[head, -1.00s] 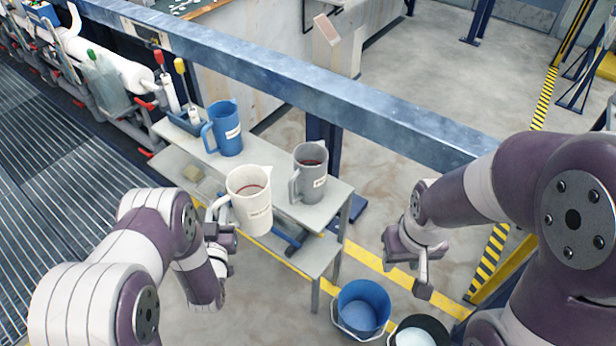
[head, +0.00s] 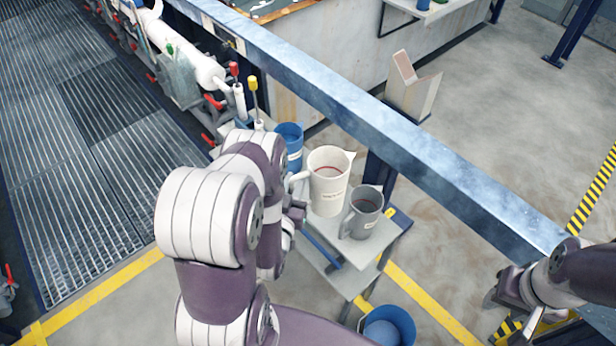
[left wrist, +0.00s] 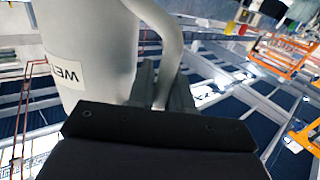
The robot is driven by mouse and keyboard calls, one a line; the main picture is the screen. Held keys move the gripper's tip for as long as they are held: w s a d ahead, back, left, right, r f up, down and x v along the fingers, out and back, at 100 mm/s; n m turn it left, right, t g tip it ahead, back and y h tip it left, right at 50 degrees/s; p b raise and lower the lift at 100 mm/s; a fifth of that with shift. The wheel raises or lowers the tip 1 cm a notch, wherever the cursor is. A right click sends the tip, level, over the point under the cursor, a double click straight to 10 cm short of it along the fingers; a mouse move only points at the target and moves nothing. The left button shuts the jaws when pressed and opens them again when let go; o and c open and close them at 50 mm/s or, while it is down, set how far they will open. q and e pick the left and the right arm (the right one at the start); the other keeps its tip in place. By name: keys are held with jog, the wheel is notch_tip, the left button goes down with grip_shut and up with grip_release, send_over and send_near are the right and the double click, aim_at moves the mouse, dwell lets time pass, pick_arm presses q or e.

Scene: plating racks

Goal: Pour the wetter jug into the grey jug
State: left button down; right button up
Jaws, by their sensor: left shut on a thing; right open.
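The white wetter jug (head: 327,195) is in my left gripper (head: 299,208), which is shut on its handle. It looks about upright, and a reddish line shows inside its mouth. In the left wrist view the wetter jug (left wrist: 85,45) fills the upper left, with "WE" readable on its label. The grey jug (head: 361,218) stands upright on the grey bench, just right of and in front of the wetter jug; any gap between them is hard to tell. My right gripper (head: 515,318) is open and empty at the lower right, away from both jugs.
The bench (head: 388,236) has a little bare top right of the grey jug. A blue bucket (head: 388,324) is on the floor below. A blue beam (head: 400,140) runs behind the bench.

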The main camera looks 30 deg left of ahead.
aim_at(310, 178)
pick_arm(q)
jog(key=shift+s+d+r, duration=0.3)
jog(key=shift+s+r, duration=0.2)
jog(key=shift+s, duration=0.2)
jog(key=shift+w, duration=0.25)
jog(key=w+d+m+p, duration=0.1)
jog(key=w+d+r+m+p, duration=0.1)
jog(key=p, duration=0.1)
jog(key=shift+w+g+h, duration=0.15)
jog(key=shift+g+h, duration=0.15)
jog(key=shift+g, duration=0.1)
jog(key=shift+w+d+r+p, duration=0.1)
jog(key=shift+w+d+p, duration=0.1)
jog(key=shift+d+p, duration=0.15)
jog(key=f+b, duration=0.1)
jog(key=f, duration=0.1)
jog(key=f+m+g+b, duration=0.1)
jog(key=f, duration=0.1)
jog(key=f+m+b, duration=0.1)
jog(key=f, duration=0.1)
jog(key=shift+s+a+g, duration=0.1)
jog(key=shift+a+g, duration=0.2)
jog(key=shift+g, duration=0.1)
pick_arm(e)
jog(key=shift+s+d+r, duration=0.15)
jog(key=shift+s+r, duration=0.15)
jog(key=shift+s, duration=0.3)
